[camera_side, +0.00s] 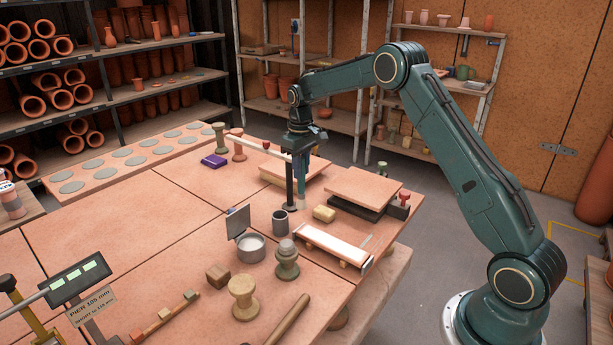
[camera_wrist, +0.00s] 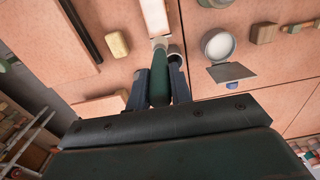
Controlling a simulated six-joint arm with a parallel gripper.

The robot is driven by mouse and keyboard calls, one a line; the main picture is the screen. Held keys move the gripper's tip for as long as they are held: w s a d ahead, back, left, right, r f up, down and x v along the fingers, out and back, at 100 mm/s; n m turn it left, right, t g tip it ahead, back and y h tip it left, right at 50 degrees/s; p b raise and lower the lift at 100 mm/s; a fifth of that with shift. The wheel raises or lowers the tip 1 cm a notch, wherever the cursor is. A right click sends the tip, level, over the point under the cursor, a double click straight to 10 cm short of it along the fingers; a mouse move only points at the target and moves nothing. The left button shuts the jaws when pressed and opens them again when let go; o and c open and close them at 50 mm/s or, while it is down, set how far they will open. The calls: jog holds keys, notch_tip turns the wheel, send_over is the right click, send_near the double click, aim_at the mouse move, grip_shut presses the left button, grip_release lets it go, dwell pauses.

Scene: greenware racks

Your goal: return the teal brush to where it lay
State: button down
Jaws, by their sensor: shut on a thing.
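My gripper (camera_side: 301,163) points down over the table and is shut on the teal brush (camera_side: 301,182). The brush hangs upright with its pale tip (camera_side: 300,202) down, above or close to the tabletop; I cannot tell if it touches. In the wrist view the brush's dark teal handle (camera_wrist: 160,84) sits between the two fingers. A long white-topped bar (camera_side: 331,246) lies in front of the brush and also shows in the wrist view (camera_wrist: 153,17). No empty brush rest can be made out for certain.
Stacked boards (camera_side: 364,186) lie right. The table's left middle is clear.

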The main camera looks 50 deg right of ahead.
jog(key=w+a+f+n, duration=0.2)
jog(key=w+f, duration=0.1)
jog(key=w, duration=0.4)
jog(key=shift+f, duration=0.2)
notch_tip(320, 180, down, 7)
dwell(1.1)
jog(key=shift+f, duration=0.55)
dwell(0.8)
jog(key=c, duration=1.2)
grip_release()
jog(key=shift+o, duration=0.2)
jog(key=shift+r, duration=0.1)
notch_tip(320, 180, up, 14)
